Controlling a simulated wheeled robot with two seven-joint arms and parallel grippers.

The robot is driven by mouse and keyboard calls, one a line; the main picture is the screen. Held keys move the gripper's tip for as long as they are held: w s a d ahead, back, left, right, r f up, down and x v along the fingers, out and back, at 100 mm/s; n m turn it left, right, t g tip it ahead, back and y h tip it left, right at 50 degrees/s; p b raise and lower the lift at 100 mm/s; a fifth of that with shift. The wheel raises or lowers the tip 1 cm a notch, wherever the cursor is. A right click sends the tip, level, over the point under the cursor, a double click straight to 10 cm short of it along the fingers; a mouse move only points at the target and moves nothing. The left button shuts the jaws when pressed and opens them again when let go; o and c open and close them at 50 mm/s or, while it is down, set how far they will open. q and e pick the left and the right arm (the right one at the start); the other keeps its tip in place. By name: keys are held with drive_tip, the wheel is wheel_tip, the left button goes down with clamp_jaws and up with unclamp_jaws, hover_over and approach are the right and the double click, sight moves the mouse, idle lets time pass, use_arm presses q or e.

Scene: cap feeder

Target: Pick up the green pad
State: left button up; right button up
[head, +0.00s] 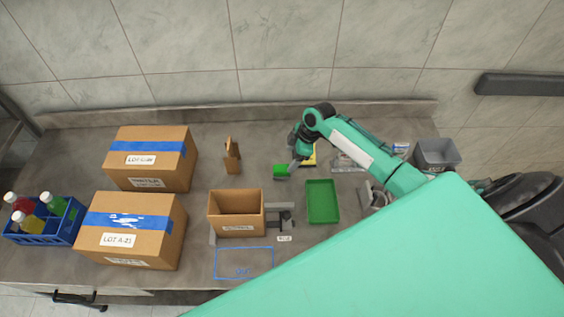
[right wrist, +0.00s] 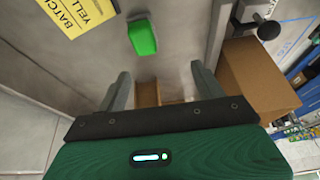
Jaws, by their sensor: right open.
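The green pad (head: 281,171) lies on the grey counter, left of and above the green tray (head: 322,204) in the head view. In the right wrist view the green pad (right wrist: 141,37) lies beyond the fingertips, slightly left of the middle between them. My right gripper (head: 294,166) is beside the pad in the head view and partly hidden by its own wrist. In the right wrist view my right gripper (right wrist: 161,78) has its fingers wide apart with nothing between them. The pad is apart from both fingers there. My left gripper is not seen.
An open cardboard box (head: 236,226) stands left of the tray. A brown upright holder (head: 232,156) stands behind it. A yellow card (right wrist: 80,12) lies near the pad. Two closed cartons (head: 150,160) and a blue bottle crate (head: 42,234) fill the left. A grey bin (head: 437,154) stands right.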

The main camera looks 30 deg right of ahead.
drive_tip(key=w+d, duration=0.2)
drive_tip(key=w, duration=0.1)
drive_tip(key=b, duration=0.6)
hover_over(284, 168)
drive_tip(key=d, duration=0.1)
wheel_tip(284, 168, down, 6)
drive_tip(key=shift+r, duration=0.1)
drive_tip(key=shift+a+f+b, duration=0.3)
drive_tip(key=shift+f+b, duration=0.05)
drive_tip(key=shift+f, duration=0.15)
drive_tip(key=f+b, duration=0.4)
drive_tip(key=f, duration=0.1)
drive_tip(key=shift+w+a, duration=0.1)
drive_tip(key=shift+a, duration=0.1)
drive_tip(key=shift+w+a+f+b, duration=0.1)
drive_tip(key=shift+a+f+b, duration=0.05)
drive_tip(key=shift+b, duration=0.2)
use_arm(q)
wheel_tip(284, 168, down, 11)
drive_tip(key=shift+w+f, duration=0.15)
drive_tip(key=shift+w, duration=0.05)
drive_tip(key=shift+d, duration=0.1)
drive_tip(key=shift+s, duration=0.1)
use_arm(e)
drive_tip(key=c, duration=1.1)
